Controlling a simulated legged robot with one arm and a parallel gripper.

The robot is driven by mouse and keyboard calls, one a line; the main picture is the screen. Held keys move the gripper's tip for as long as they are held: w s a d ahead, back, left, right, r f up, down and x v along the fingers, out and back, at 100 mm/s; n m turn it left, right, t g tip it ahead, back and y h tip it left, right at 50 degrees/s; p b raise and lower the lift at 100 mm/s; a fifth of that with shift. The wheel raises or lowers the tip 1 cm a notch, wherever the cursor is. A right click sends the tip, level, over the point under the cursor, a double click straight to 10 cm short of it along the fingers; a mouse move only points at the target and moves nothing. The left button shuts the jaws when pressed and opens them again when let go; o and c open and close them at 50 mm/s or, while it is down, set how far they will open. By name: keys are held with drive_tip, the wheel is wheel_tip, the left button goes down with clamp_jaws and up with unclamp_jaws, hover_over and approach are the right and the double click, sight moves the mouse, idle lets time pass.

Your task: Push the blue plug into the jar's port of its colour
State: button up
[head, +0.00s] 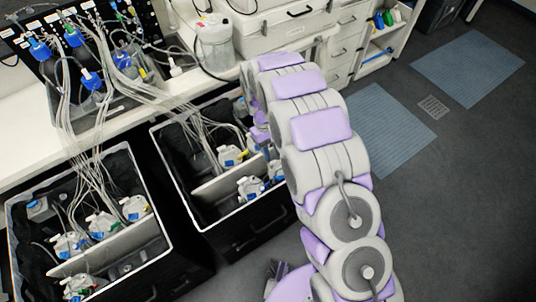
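Several clear jars with blue and coloured fittings sit in two open black cases. The left case (150,190) holds several jars, among them one with a green part (101,224) and one with blue (134,208). The right case (160,150) holds a jar with a yellow part (231,156) and others with blue parts (250,187), partly covered by my arm. I cannot tell which blue piece is the plug, or make out the port. My arm's purple end parts (260,132) hang over the right case's far right corner. The fingertips are hidden or too small to tell.
Bundles of clear tubes run from a black panel (92,22) with blue-capped bottles (40,49) down into both cases. A white bench (30,150) runs behind the cases, with a whitish container (214,45) on it. Dark floor with blue mats (468,68) lies open at right.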

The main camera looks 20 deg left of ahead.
sight(275, 176)
drive_tip(key=x, duration=0.4)
drive_tip(key=b+x, duration=0.1)
drive_tip(key=x, duration=0.3)
drive_tip(key=a+b+x, duration=0.1)
drive_tip(key=x, duration=0.2)
drive_tip(key=shift+d+f, duration=0.1)
drive_tip(key=shift+f, duration=0.45)
drive_tip(key=shift+c, duration=0.3)
clamp_jaws()
drive_tip(key=shift+r, duration=0.3)
idle(0.5)
